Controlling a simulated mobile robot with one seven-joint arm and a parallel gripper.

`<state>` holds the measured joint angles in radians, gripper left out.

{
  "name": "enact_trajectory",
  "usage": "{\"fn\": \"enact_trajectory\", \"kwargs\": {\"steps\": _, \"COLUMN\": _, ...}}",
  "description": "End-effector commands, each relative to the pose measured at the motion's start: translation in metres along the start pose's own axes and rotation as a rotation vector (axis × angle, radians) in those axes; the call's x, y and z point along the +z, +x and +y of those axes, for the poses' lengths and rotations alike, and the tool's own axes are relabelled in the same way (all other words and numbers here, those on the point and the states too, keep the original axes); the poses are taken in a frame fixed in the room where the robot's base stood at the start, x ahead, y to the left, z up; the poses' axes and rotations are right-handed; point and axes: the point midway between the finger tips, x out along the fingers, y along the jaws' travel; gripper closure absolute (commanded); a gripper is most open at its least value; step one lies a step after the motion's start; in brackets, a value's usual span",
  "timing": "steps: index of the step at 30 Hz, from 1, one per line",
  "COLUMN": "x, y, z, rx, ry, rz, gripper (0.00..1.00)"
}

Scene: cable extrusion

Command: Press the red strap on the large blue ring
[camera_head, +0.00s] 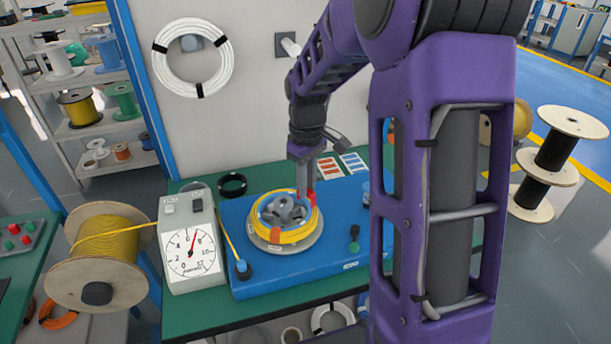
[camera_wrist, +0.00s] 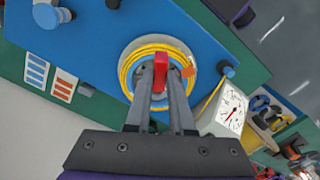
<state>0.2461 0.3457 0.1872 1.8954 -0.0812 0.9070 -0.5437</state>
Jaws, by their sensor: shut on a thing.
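My gripper (camera_head: 305,182) is at the right rim of a round winder on the blue machine. In the wrist view its two fingers (camera_wrist: 160,62) are closed on a red strap (camera_wrist: 150,82). The red strap (camera_head: 312,199) shows at the fingertips beside the coil. A coil of yellow cable (camera_head: 291,236) lies around the winder's grey hub (camera_head: 284,211), and a bluish ring edge shows inside it. An orange tab (camera_head: 275,235) sits on the coil's front side. The wrist view shows the coil (camera_wrist: 125,72) around the fingertips. I cannot tell whether the strap touches the cable.
A dial gauge box (camera_head: 190,245) stands left of the winder, with a yellow cable from a wooden spool (camera_head: 105,245) nearby. A green-black knob (camera_head: 354,240) rises at the machine's front right. A black cable ring (camera_head: 232,184) and orange-marked cards (camera_head: 329,167) lie behind.

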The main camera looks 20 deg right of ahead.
Motion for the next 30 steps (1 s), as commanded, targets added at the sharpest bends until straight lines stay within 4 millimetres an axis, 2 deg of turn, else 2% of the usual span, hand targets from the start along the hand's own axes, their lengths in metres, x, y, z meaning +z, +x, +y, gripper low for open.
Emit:
{"fn": "enact_trajectory", "kwargs": {"steps": 6, "x": 0.001, "y": 0.031, "z": 0.000, "rx": -0.001, "ry": 0.000, "rz": -0.002, "gripper": 1.00}}
{"fn": "enact_trajectory", "kwargs": {"steps": 15, "x": 0.000, "y": 0.060, "z": 0.000, "rx": 0.000, "ry": 0.001, "rz": 0.000, "gripper": 1.00}}
{"fn": "enact_trajectory", "kwargs": {"steps": 30, "x": 0.000, "y": 0.066, "z": 0.000, "rx": 0.000, "ry": 0.000, "rz": 0.000, "gripper": 1.00}}
